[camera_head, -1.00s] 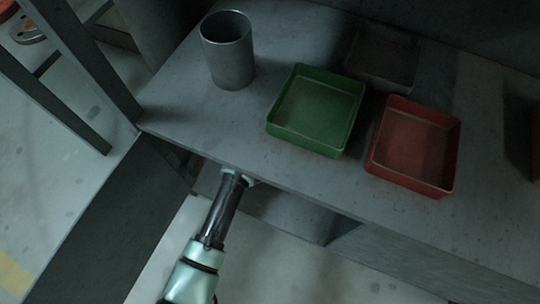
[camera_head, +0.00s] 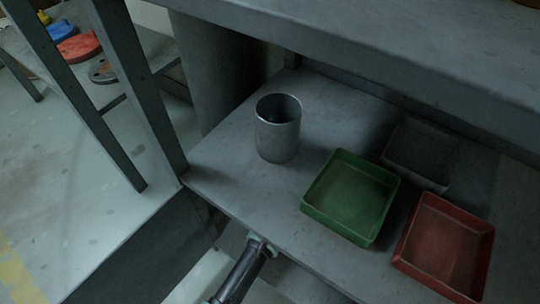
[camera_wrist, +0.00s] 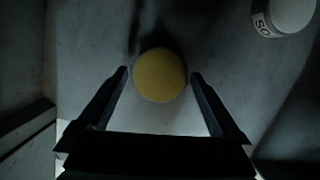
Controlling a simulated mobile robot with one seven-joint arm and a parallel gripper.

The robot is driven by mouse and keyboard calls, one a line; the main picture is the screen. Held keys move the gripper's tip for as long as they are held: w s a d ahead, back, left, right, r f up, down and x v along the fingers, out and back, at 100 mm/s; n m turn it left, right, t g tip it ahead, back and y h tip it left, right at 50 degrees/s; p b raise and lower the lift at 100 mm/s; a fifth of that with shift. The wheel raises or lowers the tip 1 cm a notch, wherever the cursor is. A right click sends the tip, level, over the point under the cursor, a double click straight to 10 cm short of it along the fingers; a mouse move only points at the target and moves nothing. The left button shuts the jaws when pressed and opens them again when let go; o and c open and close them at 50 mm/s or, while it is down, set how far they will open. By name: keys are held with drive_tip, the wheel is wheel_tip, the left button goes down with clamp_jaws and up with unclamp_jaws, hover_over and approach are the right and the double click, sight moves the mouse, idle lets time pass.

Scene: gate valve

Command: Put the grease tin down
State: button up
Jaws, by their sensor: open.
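A round yellow top, which I take to be the grease tin (camera_wrist: 160,75), shows in the wrist view on a grey surface. My gripper (camera_wrist: 160,74) is open, with one finger on each side of the tin and a small gap visible on both sides. In the head view the end of my arm passes under the front edge of the shelf, so the fingers and the tin are hidden there.
A white labelled container (camera_wrist: 292,14) stands at the wrist view's upper right. On the shelf (camera_head: 235,185) are a grey metal cup (camera_head: 278,138), a green tray (camera_head: 350,200), a red tray (camera_head: 445,248) and a dark grey tray (camera_head: 420,155). An upright post (camera_head: 135,85) stands left.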

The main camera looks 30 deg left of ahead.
drive_tip(key=shift+s+r, duration=0.25)
drive_tip(key=shift+s, duration=0.2)
drive_tip(key=s+p, duration=0.4)
drive_tip(key=p, duration=0.1)
drive_tip(key=shift+s+d+r, duration=0.2)
drive_tip(key=shift+d, duration=0.2)
drive_tip(key=s+p, duration=0.3)
drive_tip(key=s+d+p, duration=0.1)
drive_tip(key=s, duration=0.1)
drive_tip(key=shift+f, duration=0.15)
drive_tip(key=shift+s+d+f+p, duration=0.15)
drive_tip(key=shift+s+f+p, duration=0.1)
drive_tip(key=shift+s+p, duration=0.5)
drive_tip(key=shift+s, duration=0.15)
